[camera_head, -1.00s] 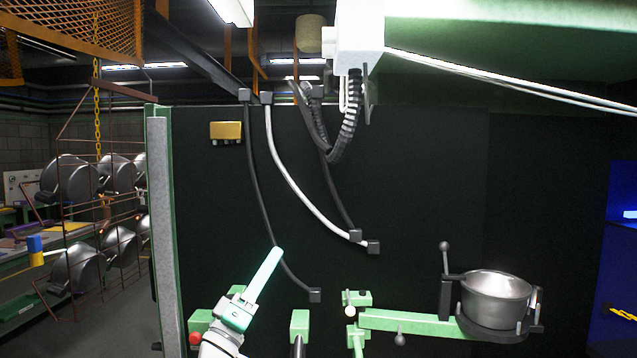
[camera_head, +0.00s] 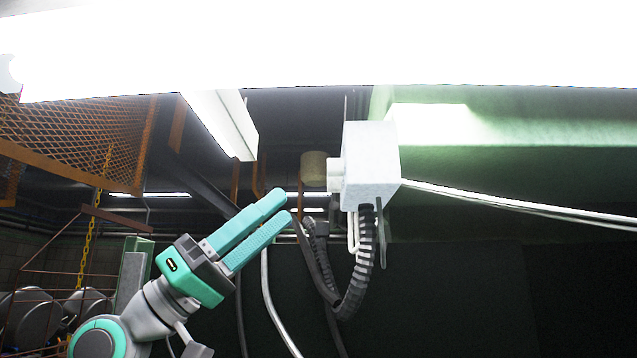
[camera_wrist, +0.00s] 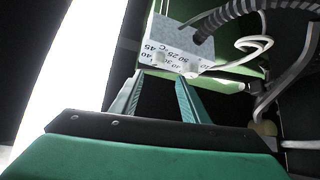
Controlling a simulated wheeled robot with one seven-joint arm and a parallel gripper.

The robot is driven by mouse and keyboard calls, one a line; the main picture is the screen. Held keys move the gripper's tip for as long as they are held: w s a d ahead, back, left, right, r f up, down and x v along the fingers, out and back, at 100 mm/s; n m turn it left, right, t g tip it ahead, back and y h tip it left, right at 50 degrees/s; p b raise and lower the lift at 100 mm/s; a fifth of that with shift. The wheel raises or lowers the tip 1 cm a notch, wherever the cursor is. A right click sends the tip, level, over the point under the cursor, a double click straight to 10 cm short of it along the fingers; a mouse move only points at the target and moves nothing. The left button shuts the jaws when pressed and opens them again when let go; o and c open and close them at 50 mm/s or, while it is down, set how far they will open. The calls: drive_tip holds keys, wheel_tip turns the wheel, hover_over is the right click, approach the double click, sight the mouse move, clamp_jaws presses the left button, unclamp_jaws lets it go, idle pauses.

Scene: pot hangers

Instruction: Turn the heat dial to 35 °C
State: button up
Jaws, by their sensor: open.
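The white control box (camera_head: 370,165) hangs from the green beam in the head view, with a pale round knob (camera_head: 334,175) sticking out of its left side. In the wrist view, the box (camera_wrist: 172,35) carries printed numbers and "°C" marks around small pale knob shapes (camera_wrist: 160,58). The marks are too small to read the setting surely. My gripper (camera_head: 284,207) is open and empty, below and left of the knob in the head view, apart from it. In the wrist view, its two fingertips (camera_wrist: 160,77) point toward the marked face.
Black ribbed hoses (camera_head: 365,260) and a white cable hang below the box. A bright lamp (camera_head: 222,125) and orange mesh (camera_head: 80,140) are overhead at left. Pots (camera_head: 30,312) hang on a rack at lower left. A green beam (camera_head: 480,140) runs right.

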sight(335, 167)
drive_tip(key=x, duration=1)
drive_tip(key=shift+s+d, duration=0.2)
drive_tip(key=shift+s, duration=0.05)
clamp_jaws()
